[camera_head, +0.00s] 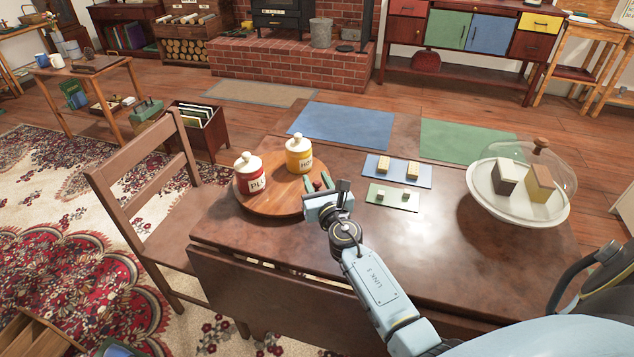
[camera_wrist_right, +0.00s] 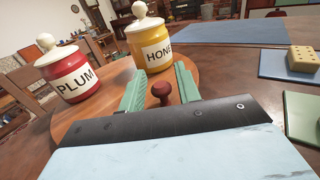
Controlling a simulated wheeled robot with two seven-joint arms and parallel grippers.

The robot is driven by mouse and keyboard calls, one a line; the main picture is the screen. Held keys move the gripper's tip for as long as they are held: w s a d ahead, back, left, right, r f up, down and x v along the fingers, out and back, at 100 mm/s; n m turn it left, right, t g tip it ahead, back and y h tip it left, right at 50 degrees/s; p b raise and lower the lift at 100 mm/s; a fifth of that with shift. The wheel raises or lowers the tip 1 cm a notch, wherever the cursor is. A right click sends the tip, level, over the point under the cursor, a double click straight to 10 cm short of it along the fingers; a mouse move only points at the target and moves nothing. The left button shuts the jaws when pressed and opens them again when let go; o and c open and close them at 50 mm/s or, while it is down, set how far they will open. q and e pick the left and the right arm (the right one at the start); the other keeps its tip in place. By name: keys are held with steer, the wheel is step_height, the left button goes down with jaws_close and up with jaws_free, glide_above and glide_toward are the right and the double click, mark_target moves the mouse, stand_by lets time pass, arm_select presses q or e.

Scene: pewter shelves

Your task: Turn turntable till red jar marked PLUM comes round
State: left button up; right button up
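The turntable (camera_head: 270,203) is a round wooden disc on the brown table. The red jar (camera_head: 249,178) with a white lid stands at its left; the wrist view reads PLUM on that red jar (camera_wrist_right: 68,75). A yellow jar (camera_head: 299,155) stands at its back right; its label reads HONE in the wrist view (camera_wrist_right: 151,44), the end cut off. A dark red knob (camera_wrist_right: 161,92) stands at the turntable's near right side. My right gripper (camera_head: 317,180) is open, its green fingers on either side of the knob, without clear contact. My left gripper is out of view.
A blue mat (camera_head: 375,170) and a green mat (camera_head: 378,199) with small blocks lie right of the turntable. A glass-domed cake stand (camera_head: 515,213) with two blocks is farther right. A wooden chair (camera_head: 150,216) stands at the table's left. Bare tabletop lies between.

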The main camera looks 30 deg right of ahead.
jaws_close()
steer(key=shift+s+a, duration=0.1)
steer(key=shift+a, duration=0.05)
